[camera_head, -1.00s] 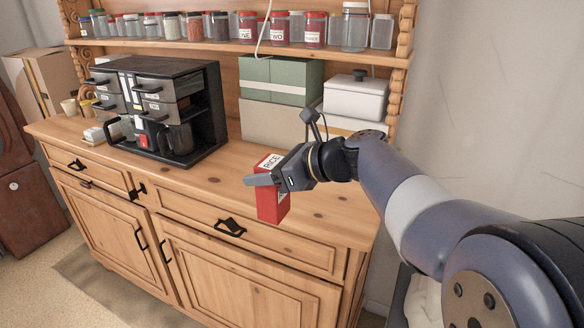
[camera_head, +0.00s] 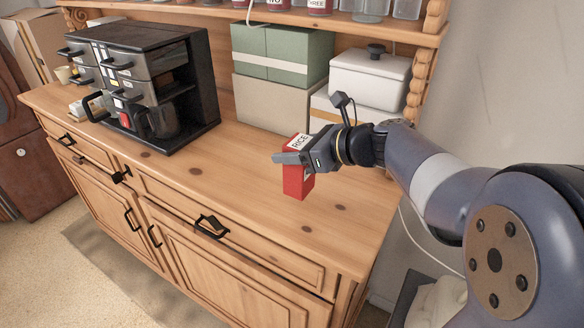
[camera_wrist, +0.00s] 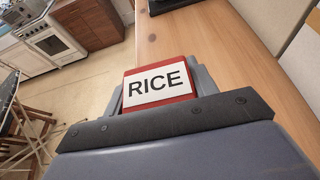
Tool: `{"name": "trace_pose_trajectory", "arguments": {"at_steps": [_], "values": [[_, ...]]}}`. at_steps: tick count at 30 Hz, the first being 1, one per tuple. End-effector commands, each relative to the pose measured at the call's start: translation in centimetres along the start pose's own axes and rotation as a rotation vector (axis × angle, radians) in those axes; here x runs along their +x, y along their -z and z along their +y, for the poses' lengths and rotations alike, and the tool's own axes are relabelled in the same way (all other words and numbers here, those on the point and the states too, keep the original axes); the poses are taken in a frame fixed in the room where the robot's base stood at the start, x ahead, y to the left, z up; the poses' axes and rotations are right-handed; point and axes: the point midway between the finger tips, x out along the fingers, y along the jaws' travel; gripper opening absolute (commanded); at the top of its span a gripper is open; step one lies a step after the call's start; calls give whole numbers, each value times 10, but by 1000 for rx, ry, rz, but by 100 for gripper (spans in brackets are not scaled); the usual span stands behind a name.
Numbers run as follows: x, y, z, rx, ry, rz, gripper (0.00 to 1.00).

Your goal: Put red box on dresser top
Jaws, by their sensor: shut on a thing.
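The red box (camera_head: 297,182) has a white label reading RICE on its upper end. My gripper (camera_head: 290,158) is shut on it near the top, and the box hangs upright below the fingers. In the head view it shows over the dresser top (camera_head: 225,185), towards its right part. I cannot tell whether its bottom touches the wood. In the wrist view the labelled end of the red box (camera_wrist: 158,84) sits between the fingers, with the dresser's wood beside it on the right.
A black drawer unit (camera_head: 150,85) with a dark pot stands at the left of the dresser top. Green boxes (camera_head: 283,52) and a white lidded box (camera_head: 370,80) stand at the back. The wood around the red box is clear.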

Motion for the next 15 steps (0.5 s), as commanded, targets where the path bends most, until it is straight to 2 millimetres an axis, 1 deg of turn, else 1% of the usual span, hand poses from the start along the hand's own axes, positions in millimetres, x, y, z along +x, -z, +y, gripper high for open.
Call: {"name": "trace_pose_trajectory", "arguments": {"at_steps": [5,10,12,15], "values": [[7,16,0,2,0,-1,19],[16,37,0,3,-1,-1,19],[17,41,0,0,0,-1,19],[18,42,0,-1,1,-2,19]]}}
